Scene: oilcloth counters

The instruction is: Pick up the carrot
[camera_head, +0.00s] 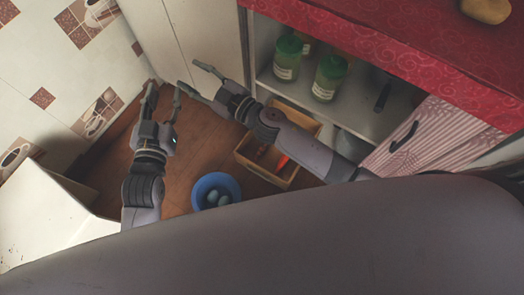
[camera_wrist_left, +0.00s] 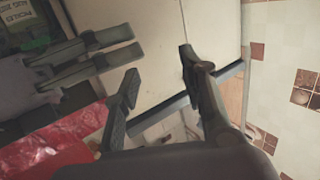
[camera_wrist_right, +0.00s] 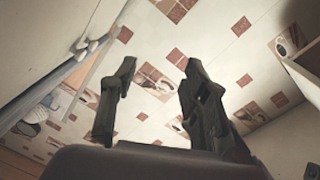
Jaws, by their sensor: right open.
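An orange-red carrot (camera_head: 282,162) shows in part in a wooden crate (camera_head: 287,184) on the floor, in the head view. My right forearm crosses above the crate and hides some of its contents. My right gripper (camera_head: 190,76) is open and empty, left of and beyond the crate. It shows open in the right wrist view (camera_wrist_right: 160,70), facing the tiled wall. My left gripper (camera_head: 164,96) is open and empty, farther left of the crate. It shows open in the left wrist view (camera_wrist_left: 160,65), with my right gripper's fingers beside it. The carrot is in neither wrist view.
A blue bowl (camera_head: 201,183) with pale egg-like things stands on the floor left of the crate. Green-lidded jars (camera_head: 330,77) stand on an open shelf. A red-covered counter (camera_head: 400,40) holds a yellow object (camera_head: 486,9). A white surface (camera_head: 45,215) is at left.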

